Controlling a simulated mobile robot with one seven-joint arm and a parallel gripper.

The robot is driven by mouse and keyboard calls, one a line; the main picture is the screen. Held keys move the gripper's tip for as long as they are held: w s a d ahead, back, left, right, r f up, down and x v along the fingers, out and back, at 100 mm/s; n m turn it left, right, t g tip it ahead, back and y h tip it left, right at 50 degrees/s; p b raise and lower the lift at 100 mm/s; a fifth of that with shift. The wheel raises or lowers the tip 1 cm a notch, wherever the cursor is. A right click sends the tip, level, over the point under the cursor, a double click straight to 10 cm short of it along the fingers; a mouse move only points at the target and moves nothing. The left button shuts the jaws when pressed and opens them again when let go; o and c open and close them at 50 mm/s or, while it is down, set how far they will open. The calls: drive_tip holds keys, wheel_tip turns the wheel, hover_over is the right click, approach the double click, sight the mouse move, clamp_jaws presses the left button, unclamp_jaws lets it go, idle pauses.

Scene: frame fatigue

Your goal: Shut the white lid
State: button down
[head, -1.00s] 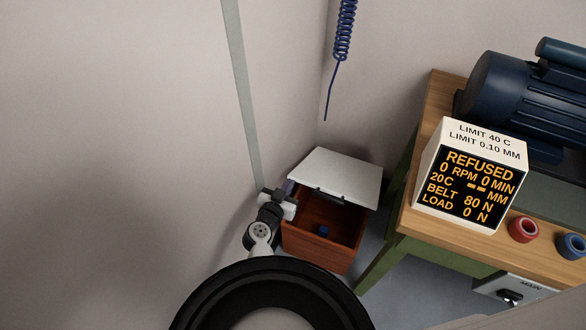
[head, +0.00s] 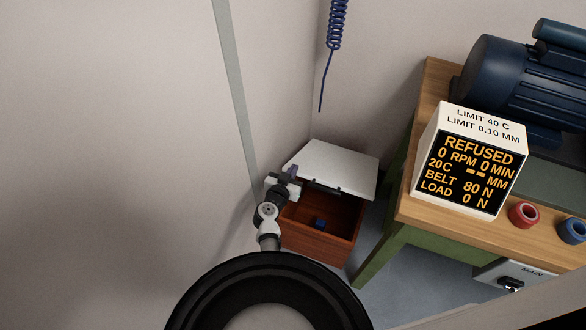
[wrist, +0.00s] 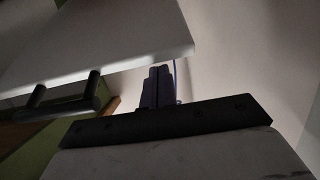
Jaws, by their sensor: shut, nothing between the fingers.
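The white lid (head: 332,168) stands partly open over a red-brown wooden box (head: 313,239) on the floor. A dark handle (head: 322,187) sits at its front edge. In the wrist view the lid (wrist: 110,50) fills the upper left, with its handle (wrist: 62,103) below it. My gripper (head: 291,171) is at the lid's left side, near its edge; I cannot tell whether it touches. In the wrist view my shut fingers (wrist: 158,88) lie just beyond the lid's edge, with nothing between them.
A small blue object (head: 319,223) lies inside the box. A wooden bench (head: 425,165) with green legs stands to the right, bearing a display block (head: 466,165) and a blue motor (head: 510,80). A wall is close on the left. A coiled blue cable (head: 337,25) hangs above.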

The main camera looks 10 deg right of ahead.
drive_tip(key=shift+f, duration=0.1)
drive_tip(key=s+a+f+b, duration=0.2)
drive_tip(key=s+f+b, duration=0.1)
drive_tip(key=f+b, duration=0.2)
drive_tip(key=s+a+f+t+b, duration=0.1)
drive_tip(key=s+a+f+b, duration=0.1)
drive_tip(key=f+b, duration=0.4)
wheel_tip(320, 180, down, 4)
drive_tip(key=shift+s+r+h+b, duration=0.15)
drive_tip(key=shift+s+h+b, duration=0.2)
drive_tip(key=shift+s, duration=0.2)
drive_tip(key=shift+r, duration=0.1)
